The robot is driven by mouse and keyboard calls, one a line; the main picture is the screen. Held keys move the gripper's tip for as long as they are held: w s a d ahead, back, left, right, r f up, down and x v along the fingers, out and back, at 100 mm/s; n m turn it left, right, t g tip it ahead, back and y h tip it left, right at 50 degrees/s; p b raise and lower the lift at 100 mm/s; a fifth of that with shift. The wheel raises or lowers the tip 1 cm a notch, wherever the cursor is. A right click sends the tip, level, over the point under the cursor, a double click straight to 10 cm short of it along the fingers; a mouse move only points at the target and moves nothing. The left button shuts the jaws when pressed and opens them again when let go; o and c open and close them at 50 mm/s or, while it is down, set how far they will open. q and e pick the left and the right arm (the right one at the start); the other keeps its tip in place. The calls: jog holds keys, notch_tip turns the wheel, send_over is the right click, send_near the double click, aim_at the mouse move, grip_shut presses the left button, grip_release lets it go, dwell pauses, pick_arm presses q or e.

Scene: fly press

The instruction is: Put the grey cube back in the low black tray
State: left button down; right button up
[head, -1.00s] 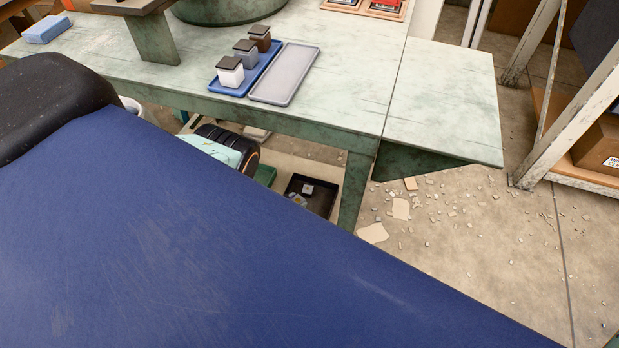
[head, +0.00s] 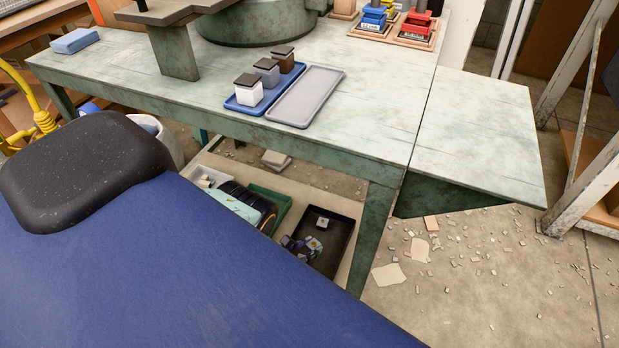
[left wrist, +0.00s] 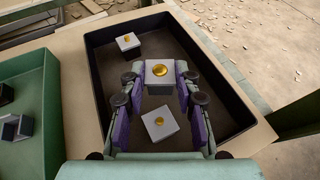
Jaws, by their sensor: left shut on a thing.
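The low black tray (head: 338,258) lies on the shelf under the bench. It fills the middle of the left wrist view (left wrist: 185,40). My left gripper (head: 306,247) is over the tray, and its purple fingers show in the left wrist view (left wrist: 158,80). They are shut on a grey cube (left wrist: 159,72) with a gold button on top. Whether this cube touches the tray floor cannot be told. Two similar cubes are in the tray: one beyond the fingertips (left wrist: 128,42), one lower between the fingers (left wrist: 160,122). My right gripper is not in view.
A green tray (left wrist: 30,82) with dark-sided blocks stands left of the black tray. The green bench (head: 395,100) and its leg (head: 375,235) rise above and beside the shelf. A blue tray (head: 243,104) with three lidded jars and an empty grey tray (head: 305,97) are on the bench.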

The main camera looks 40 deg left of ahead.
pick_arm(q)
jog(key=shift+f+b, duration=1.05)
jog(key=shift+f, duration=0.55)
jog(key=shift+w, duration=0.1)
jog(key=shift+r, duration=0.1)
jog(key=c, duration=1)
grip_release()
jog(key=shift+f, duration=0.2)
jog(key=shift+r, duration=0.2)
jog(key=p+v, duration=0.5)
jog(key=v, duration=0.6)
jog(key=shift+r, duration=0.1)
jog(key=shift+s+r, duration=0.1)
jog(key=shift+s, duration=0.4)
